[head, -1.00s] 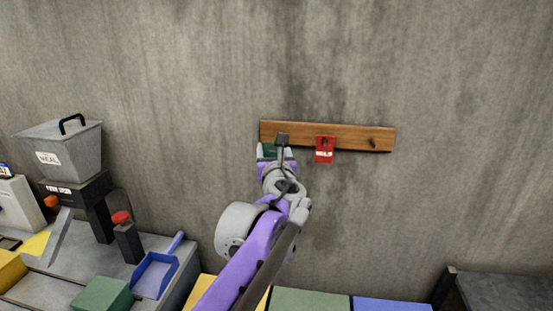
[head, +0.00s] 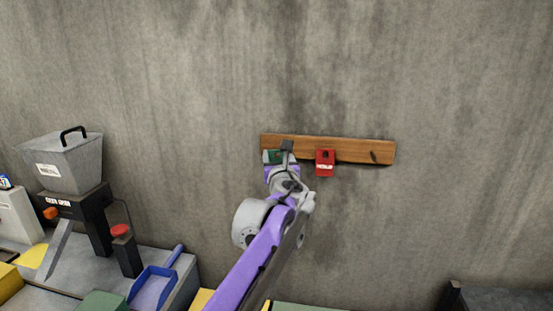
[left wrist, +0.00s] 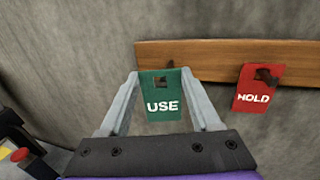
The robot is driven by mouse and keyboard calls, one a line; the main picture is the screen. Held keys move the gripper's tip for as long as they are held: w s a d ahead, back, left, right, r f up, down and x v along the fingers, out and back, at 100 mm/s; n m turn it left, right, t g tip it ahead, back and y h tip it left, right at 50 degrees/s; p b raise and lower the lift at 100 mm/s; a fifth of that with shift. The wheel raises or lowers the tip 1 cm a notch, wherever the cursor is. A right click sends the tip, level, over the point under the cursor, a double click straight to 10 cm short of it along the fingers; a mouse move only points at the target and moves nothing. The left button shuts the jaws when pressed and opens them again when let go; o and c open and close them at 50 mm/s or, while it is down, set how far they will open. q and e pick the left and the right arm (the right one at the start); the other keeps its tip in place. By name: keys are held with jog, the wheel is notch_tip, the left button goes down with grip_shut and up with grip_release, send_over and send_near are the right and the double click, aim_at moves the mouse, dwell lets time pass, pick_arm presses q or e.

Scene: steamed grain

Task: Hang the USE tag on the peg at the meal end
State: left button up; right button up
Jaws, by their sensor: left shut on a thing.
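The green USE tag (left wrist: 163,100) is between the two fingers of my left gripper (left wrist: 160,85) in the left wrist view, its square hole at the top. In the head view a bit of the tag (head: 273,157) shows at the left gripper (head: 279,158), in front of the left end of the wooden peg board (head: 345,149). A dark peg (left wrist: 170,64) shows on the board just above the tag's top edge; the hole appears below it. I cannot tell how far the tag is from the wall. My right gripper is out of view.
A red HOLD tag (head: 325,162) hangs on the board's middle peg, close right of my left gripper. A bare peg (head: 373,157) is at the right end. The meal hopper (head: 70,162) and blue scoop (head: 154,286) stand lower left.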

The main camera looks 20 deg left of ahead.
pick_arm(q)
jog(key=shift+w+a+f, duration=0.1)
jog(key=shift+w+a, duration=0.1)
jog(key=shift+w, duration=0.55)
jog(key=shift+w+a, duration=0.15)
jog(key=shift+w, duration=0.6)
jog(key=shift+w+a+f, duration=0.1)
jog(key=shift+w+a, duration=0.1)
jog(key=shift+w, duration=0.55)
jog(key=o, duration=1.4)
